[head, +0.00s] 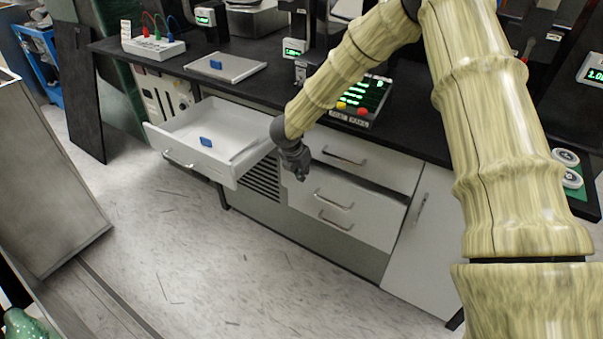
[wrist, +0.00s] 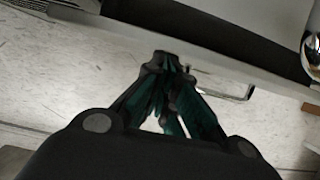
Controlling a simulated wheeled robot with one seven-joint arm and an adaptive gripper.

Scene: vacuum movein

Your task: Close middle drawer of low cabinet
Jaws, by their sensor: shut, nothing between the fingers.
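The low cabinet (head: 433,215) has a stack of white drawers under the black counter. The middle drawer (head: 365,213) stands slightly out, with a dark gap along its top edge at the right. Its handle (head: 333,199) is a metal bar, and another handle (head: 336,220) shows just below it. My gripper (head: 299,175) is in front of the stack's left side, left of the handles. In the wrist view my gripper's fingertips (wrist: 168,62) are together and empty, close to a pale front edge. A bar handle (wrist: 228,88) shows right of them. Contact cannot be told.
A wide white drawer (head: 160,138) at the left is pulled far out, with a blue object (head: 206,141) inside. The counter (head: 415,138) carries instruments, including a panel with red and yellow buttons (head: 352,108). A grey panel (head: 45,190) stands at the left. The floor (head: 250,280) in front is clear.

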